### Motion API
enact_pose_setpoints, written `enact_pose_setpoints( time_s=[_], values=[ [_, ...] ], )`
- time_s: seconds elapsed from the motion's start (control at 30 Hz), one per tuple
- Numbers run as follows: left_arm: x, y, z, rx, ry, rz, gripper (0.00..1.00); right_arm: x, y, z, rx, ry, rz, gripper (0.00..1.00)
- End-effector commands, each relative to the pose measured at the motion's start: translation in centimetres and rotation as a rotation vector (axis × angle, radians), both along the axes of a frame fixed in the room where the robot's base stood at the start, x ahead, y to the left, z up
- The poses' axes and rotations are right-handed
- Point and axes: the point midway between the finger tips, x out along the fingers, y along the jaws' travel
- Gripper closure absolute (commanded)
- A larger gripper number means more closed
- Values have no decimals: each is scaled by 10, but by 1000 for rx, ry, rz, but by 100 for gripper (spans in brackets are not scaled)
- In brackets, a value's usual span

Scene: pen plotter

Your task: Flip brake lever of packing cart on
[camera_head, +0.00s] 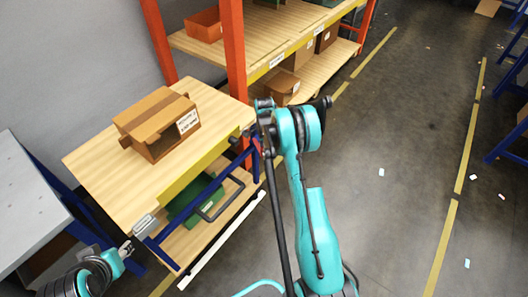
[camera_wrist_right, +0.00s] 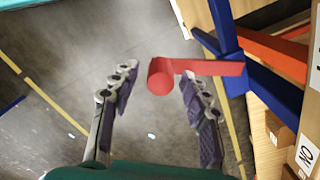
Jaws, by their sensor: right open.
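The red brake lever (camera_wrist_right: 207,68) shows in the right wrist view as a flat bar with a round red knob (camera_wrist_right: 160,76) at its left end. The bar runs from the cart's blue frame (camera_wrist_right: 228,45). My right gripper (camera_wrist_right: 154,88) is open, with one finger on each side of the knob. The knob appears between the fingertips; I cannot tell whether they touch it. In the head view, the right gripper (camera_head: 256,128) is at the right corner of the wooden-topped cart (camera_head: 95,165), and the lever is mostly hidden. My left gripper (camera_head: 128,248) is near the cart's lower left; its jaws are unclear.
An open cardboard box (camera_head: 157,125) sits on the cart top. A green crate (camera_head: 196,198) is on its lower shelf. An orange-post shelf rack (camera_head: 233,50) stands behind it. A grey table (camera_head: 30,205) is at left. The floor (camera_head: 400,130) at right is largely clear.

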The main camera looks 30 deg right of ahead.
Motion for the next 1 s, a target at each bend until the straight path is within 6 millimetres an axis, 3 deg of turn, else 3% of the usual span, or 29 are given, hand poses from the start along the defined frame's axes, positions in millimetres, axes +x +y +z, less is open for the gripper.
enact_pose_setpoints(
  time_s=[0.23,0.27,0.4,0.43,0.77,1.0],
  values=[
    [0,0,0,0,0,0,61,0,0,-2,0,0,1,54],
    [0,0,0,0,0,0,61,0,0,-2,0,0,1,59],
    [0,0,0,0,0,0,61,0,0,-2,0,0,1,96],
    [0,0,0,0,0,0,61,0,0,-2,0,0,1,100],
    [0,0,-1,0,0,0,61,0,-2,-2,0,0,22,100],
    [0,0,-3,0,0,0,61,0,-14,-2,0,0,131,100]
  ],
)
